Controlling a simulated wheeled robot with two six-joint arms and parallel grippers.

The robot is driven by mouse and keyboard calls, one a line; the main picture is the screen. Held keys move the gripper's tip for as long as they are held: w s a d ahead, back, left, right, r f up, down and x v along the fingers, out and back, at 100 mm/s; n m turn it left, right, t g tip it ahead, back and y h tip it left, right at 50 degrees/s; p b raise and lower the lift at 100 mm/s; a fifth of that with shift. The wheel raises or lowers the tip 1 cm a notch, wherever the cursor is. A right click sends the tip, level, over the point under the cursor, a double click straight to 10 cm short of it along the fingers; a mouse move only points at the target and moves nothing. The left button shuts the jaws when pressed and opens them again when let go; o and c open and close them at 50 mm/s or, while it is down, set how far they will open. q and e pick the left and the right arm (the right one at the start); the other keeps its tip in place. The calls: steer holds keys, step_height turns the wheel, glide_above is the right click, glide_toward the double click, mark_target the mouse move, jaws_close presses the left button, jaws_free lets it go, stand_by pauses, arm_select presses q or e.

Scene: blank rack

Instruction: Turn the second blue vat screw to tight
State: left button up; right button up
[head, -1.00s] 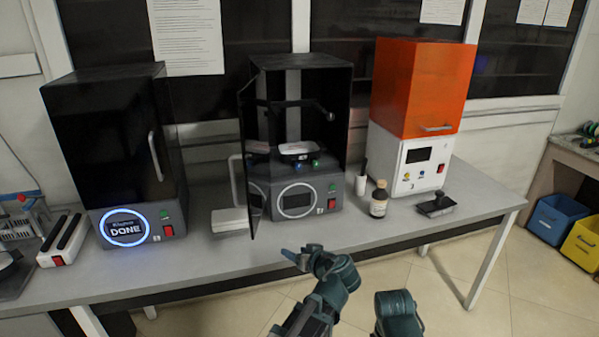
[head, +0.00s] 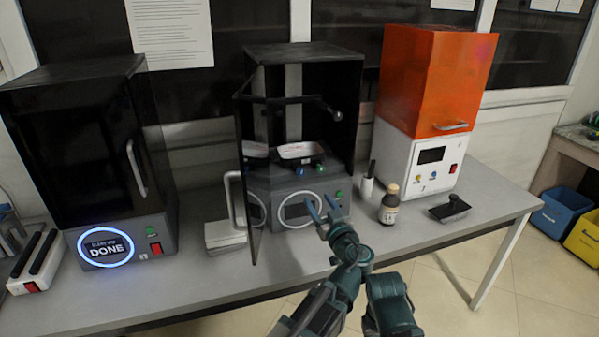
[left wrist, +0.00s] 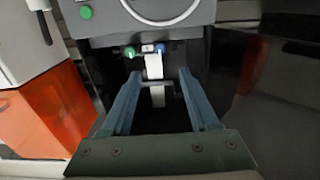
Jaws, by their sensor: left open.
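The middle printer (head: 262,200) stands with its dark door swung open to the left. Inside, a pale vat (head: 297,150) sits on the platform, with a blue screw (head: 299,171) and a green screw (head: 319,168) at its front. The blue screw (left wrist: 160,48) and green screw (left wrist: 129,52) also show in the left wrist view, beyond my fingertips. My left gripper (head: 322,205) is open and empty, in front of the printer's lower front and apart from the screws. Its two blue fingers (left wrist: 160,78) are spread in the wrist view. How tight the blue screw is, I cannot tell.
The open door (head: 246,170) bounds the space on the left. A brown bottle (head: 389,206), a white holder (head: 366,187) and a black tool (head: 450,209) stand right of the printer. A closed printer reading DONE (head: 105,247) is left; an orange-hooded one (head: 437,80) is right.

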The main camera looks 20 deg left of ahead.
mark_target(301, 174)
arm_select(q)
steer(key=x, duration=1.3)
steer(key=shift+w+a, duration=0.25)
steer(key=shift+w, duration=0.05)
jaws_close()
